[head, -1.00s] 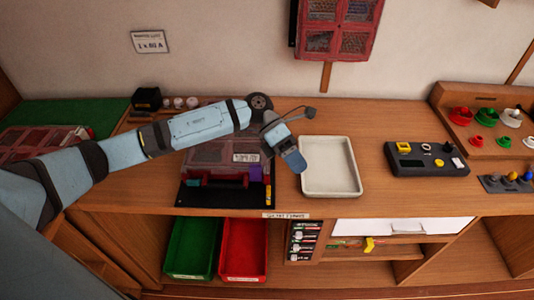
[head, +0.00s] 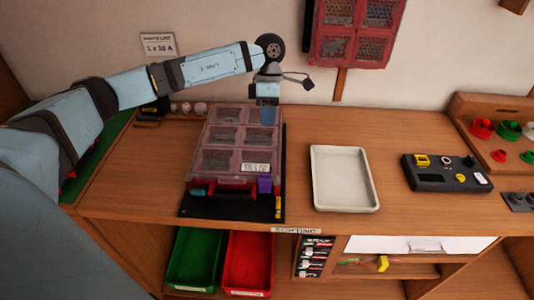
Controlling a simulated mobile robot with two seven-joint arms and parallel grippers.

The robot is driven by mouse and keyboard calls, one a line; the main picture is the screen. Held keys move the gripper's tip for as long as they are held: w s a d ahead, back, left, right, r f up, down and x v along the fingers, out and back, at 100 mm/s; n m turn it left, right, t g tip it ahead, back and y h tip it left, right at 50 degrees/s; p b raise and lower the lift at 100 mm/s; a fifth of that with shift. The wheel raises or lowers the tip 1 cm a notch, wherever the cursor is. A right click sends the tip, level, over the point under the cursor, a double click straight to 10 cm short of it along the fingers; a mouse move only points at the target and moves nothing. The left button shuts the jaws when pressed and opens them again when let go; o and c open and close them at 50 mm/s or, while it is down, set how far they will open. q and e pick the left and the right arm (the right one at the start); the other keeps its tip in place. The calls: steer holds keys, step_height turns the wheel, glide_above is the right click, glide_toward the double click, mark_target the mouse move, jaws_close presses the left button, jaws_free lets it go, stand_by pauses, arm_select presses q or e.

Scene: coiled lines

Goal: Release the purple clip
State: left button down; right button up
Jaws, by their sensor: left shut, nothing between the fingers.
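The purple clip (head: 265,184) sits at the front right of a closed, clear-lidded case (head: 211,158) with several compartments. A teal clip (head: 198,192) sits at the case's front left. The case stands on a black mat (head: 232,208). My left gripper (head: 267,117) is shut and empty, pointing down over the back right corner of the case, well behind the purple clip. Whether it touches the lid cannot be told. My right gripper is not in view.
A white tray (head: 316,180) lies right of the case. A dark device with buttons (head: 440,184) is further right, near coloured knobs on a wooden rack (head: 480,106). Green (head: 183,281) and red (head: 231,281) bins sit below the bench. Bare bench lies between mat and tray.

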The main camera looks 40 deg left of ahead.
mark_target(266, 171)
arm_select(q)
steer(key=p+x, duration=0.1)
steer(key=x, duration=0.8)
steer(key=shift+f, duration=0.1)
steer(key=s, duration=0.1)
steer(key=s+d+p, duration=0.1)
steer(key=shift+s+d+f, duration=0.25)
steer(key=shift+s+d, duration=0.1)
steer(key=shift+s, duration=0.05)
steer(key=shift+s+d, duration=0.25)
steer(key=shift+s, duration=0.15)
steer(key=shift+f, duration=0.1)
